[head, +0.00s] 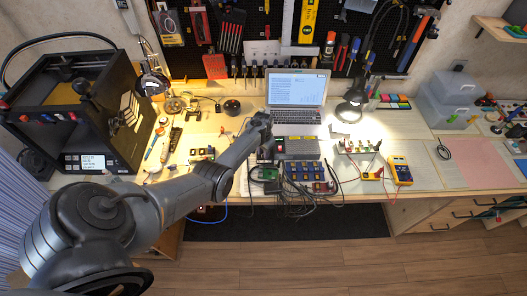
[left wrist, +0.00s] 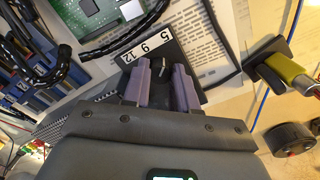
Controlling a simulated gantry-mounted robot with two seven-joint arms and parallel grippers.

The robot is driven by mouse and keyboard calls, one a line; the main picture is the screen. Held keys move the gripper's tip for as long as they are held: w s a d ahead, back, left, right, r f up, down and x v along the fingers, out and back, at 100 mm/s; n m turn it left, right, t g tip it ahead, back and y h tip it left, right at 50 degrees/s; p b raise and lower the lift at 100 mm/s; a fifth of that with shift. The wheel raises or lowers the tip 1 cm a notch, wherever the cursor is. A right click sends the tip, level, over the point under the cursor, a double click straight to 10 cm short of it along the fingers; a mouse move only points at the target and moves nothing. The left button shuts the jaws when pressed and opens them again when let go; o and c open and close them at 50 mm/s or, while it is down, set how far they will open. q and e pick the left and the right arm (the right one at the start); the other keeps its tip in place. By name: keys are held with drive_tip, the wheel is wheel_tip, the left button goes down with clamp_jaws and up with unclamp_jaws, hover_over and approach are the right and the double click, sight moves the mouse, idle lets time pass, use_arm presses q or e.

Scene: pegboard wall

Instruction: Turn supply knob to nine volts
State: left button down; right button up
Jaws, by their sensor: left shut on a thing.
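In the left wrist view the supply knob (left wrist: 163,71) sits on a black panel (left wrist: 186,62), with a white label strip (left wrist: 146,49) reading 5, 9 and 12 beside it. A short pale pointer line shows on the knob; I cannot tell exactly which number it marks. My left gripper (left wrist: 163,82) has its two purple fingers on either side of the knob, shut on it. In the head view my left gripper (head: 262,122) is at the middle of the bench, in front of the laptop, and it hides the knob. My right gripper is not in view.
The laptop (head: 297,90) stands just behind the gripper. A grey box (head: 300,148) and blue modules (head: 305,172) with dark cables lie to the right of my arm. A yellow multimeter (head: 400,170) and a lamp (head: 350,106) are farther right. A black printer (head: 75,115) stands left.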

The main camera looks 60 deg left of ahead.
use_arm(q)
drive_tip(key=n, duration=0.2)
drive_tip(key=shift+r+n+p, duration=0.1)
drive_tip(key=shift+n+p, duration=0.2)
drive_tip(key=shift+p, duration=0.05)
drive_tip(key=n, duration=0.2)
drive_tip(key=shift+n, duration=0.4)
drive_tip(key=n, duration=0.3)
drive_tip(key=shift+p, duration=0.3)
drive_tip(key=shift+n, duration=0.7)
drive_tip(key=c, duration=1.2)
unclamp_jaws()
drive_tip(key=shift+o, duration=0.2)
